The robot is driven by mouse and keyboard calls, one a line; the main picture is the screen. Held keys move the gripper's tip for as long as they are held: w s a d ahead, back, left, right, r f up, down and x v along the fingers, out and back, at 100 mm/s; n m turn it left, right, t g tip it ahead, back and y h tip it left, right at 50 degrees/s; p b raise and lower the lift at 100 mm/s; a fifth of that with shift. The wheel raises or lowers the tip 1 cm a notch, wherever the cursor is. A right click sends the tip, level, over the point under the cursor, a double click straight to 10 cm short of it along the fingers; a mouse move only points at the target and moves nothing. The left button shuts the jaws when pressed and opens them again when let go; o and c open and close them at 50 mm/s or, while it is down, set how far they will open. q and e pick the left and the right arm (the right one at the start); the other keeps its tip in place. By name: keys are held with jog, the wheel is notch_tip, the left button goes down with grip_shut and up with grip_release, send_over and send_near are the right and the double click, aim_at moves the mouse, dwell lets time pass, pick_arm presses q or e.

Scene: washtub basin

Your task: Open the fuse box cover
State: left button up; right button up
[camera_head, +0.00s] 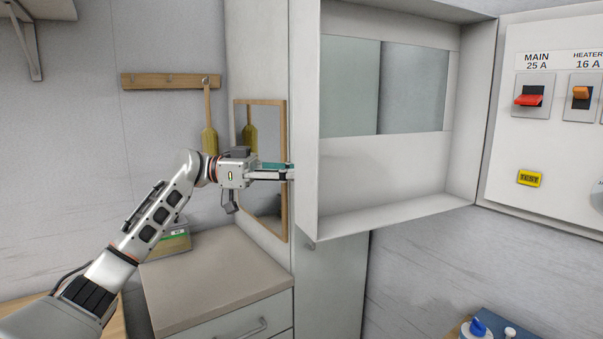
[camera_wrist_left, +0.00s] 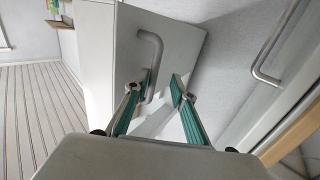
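The fuse box cover (camera_head: 398,174) is a white, deep-rimmed frame with two grey-green window panes. It stands swung out to the left of the fuse box panel (camera_head: 515,150), whose switches are exposed. My left gripper (camera_head: 291,171) is at the cover's outer left edge; its tips are partly hidden there, so contact is unclear. In the left wrist view its teal-padded fingers (camera_wrist_left: 164,85) are apart with nothing held between them. A metal handle (camera_wrist_left: 152,45) shows beyond one fingertip; I cannot tell whether they touch. My right gripper is not in view.
A grey-topped drawer cabinet (camera_head: 210,275) stands below my left arm. A framed mirror (camera_head: 268,205) hangs behind the gripper. A wooden rail (camera_head: 165,81) holds a yellow paddle (camera_head: 209,138). Bottles (camera_head: 478,329) stand at the lower right.

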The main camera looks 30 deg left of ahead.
pick_arm(q)
jog(key=shift+a, duration=0.15)
jog(key=v, duration=1.1)
jog(key=shift+s+a, duration=0.25)
jog(key=shift+a, duration=0.05)
